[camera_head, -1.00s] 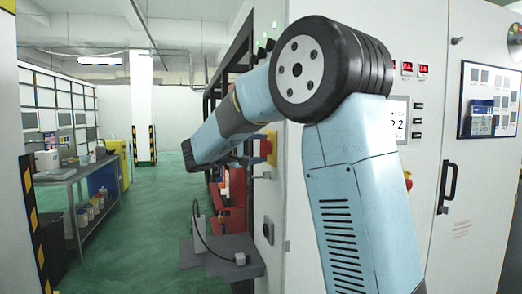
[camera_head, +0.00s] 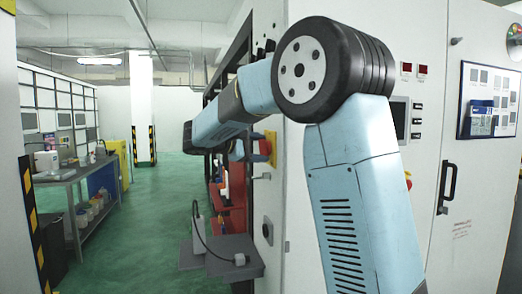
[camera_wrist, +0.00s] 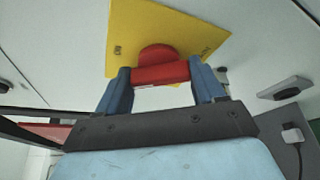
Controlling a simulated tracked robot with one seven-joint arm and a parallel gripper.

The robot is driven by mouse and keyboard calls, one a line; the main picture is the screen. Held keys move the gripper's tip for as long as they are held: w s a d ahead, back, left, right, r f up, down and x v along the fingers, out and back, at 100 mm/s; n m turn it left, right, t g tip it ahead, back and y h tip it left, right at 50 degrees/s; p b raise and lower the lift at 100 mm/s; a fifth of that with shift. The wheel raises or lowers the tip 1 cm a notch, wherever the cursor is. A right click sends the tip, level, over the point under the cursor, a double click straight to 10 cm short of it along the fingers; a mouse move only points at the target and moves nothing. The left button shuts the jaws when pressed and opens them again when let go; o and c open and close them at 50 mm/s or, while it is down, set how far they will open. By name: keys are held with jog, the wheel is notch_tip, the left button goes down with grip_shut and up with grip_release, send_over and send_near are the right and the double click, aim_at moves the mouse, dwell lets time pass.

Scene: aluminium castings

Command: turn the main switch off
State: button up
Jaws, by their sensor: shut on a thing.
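The main switch is a red rotary handle (camera_wrist: 160,73) on a yellow plate (camera_wrist: 165,30) on the side of the white cabinet. In the wrist view the blue fingers of my gripper (camera_wrist: 163,82) are closed on both ends of the red handle. The small markings on the plate are too blurred to read. In the head view the yellow plate (camera_head: 271,147) shows edge-on beside my wrist, and my arm partly hides the gripper. The cabinet's screen (camera_head: 399,118) and red number displays (camera_head: 414,69) are dark.
The white cabinet (camera_head: 470,190) fills the right side, with a black door handle (camera_head: 447,186). A grey ledge (camera_head: 222,256) with a cable juts out below the switch. A workbench (camera_head: 75,172) stands at left. The green floor (camera_head: 150,230) between is clear.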

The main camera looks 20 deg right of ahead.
jog(key=n, duration=0.1)
jog(key=n+g, duration=0.1)
jog(key=n+g+y, duration=0.1)
jog(key=n, duration=0.1)
jog(key=shift+w+a+f, duration=0.1)
jog(key=shift+a+f, duration=0.05)
jog(key=shift+a, duration=0.1)
dwell(0.4)
jog(key=o, duration=0.8)
jog(key=shift+c, duration=0.2)
jog(key=shift+o, duration=1.4)
jog(key=shift+d, duration=0.1)
jog(key=shift+r, duration=0.2)
jog(key=v, duration=1.3)
jog(key=shift+a, duration=0.4)
